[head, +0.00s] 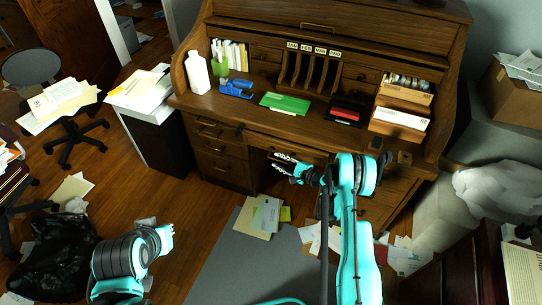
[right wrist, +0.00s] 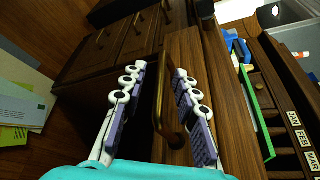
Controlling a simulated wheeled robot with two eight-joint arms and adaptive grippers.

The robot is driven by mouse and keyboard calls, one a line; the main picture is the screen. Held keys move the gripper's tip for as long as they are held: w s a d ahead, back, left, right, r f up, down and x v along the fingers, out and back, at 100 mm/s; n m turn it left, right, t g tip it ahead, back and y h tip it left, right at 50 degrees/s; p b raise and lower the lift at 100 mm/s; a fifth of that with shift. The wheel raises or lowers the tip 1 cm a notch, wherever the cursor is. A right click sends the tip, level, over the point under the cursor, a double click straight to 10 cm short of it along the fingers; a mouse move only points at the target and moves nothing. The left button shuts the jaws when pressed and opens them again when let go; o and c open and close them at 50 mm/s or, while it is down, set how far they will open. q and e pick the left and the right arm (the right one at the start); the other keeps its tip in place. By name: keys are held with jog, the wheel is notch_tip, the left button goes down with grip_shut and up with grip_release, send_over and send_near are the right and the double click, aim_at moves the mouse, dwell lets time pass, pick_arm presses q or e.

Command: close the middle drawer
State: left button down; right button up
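The middle drawer (head: 258,141) is the wide wooden drawer under the centre of the roll-top desk's writing surface. My right gripper (head: 285,164) is in front of it in the head view and hides part of its front. In the right wrist view, the brass handle (right wrist: 160,95) of that drawer lies between the two spread fingers of the right gripper (right wrist: 158,108). The fingers are open, one on each side of the handle, and do not look closed on it. How far the drawer stands out is hard to tell.
The roll-top desk (head: 300,40) holds a white bottle (head: 197,73), a blue stapler (head: 237,89), a green folder (head: 285,103) and paper trays (head: 398,122). Side drawers (head: 222,150) flank the dark knee space. Loose papers (head: 258,217) lie on the floor below.

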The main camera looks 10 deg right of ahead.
jog(key=shift+w+a+f, duration=0.15)
jog(key=shift+w+a, duration=0.1)
jog(key=shift+w, duration=0.15)
jog(key=shift+s, duration=0.1)
jog(key=shift+c, duration=0.4)
grip_shut()
jog(key=w+d, duration=0.1)
jog(key=w, duration=0.1)
jog(key=w+d, duration=0.1)
jog(key=w, duration=0.1)
jog(key=shift+d, duration=0.4)
jog(key=shift+o, duration=0.4)
grip_release()
jog(key=shift+a, duration=0.1)
jog(key=v, duration=1.2)
